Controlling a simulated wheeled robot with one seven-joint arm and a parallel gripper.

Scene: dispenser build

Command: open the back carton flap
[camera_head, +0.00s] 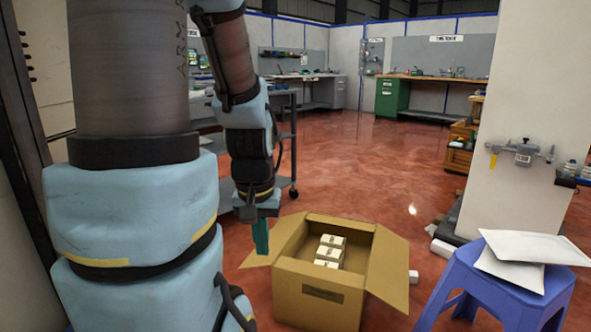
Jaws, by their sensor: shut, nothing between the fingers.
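The open-topped brown carton (296,290) stands on the floor, with small white boxes (331,250) inside. Its left flap (283,238) and right flap (389,268) spread outward. At the far side a brown panel (341,224) runs along the rim; I cannot tell whether it is the back flap or only the back wall. My gripper (261,240) points down with teal fingers, shut and empty. In the picture it overlaps the left flap's outer part, left of the carton opening; whether it touches is unclear.
A blue stool (497,290) with white packets stands right of the carton, and a white pillar (532,130) rises behind it. A small white block (413,277) lies by the right flap. A grey cart (285,140) stands behind my arm. The red floor behind the carton is clear.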

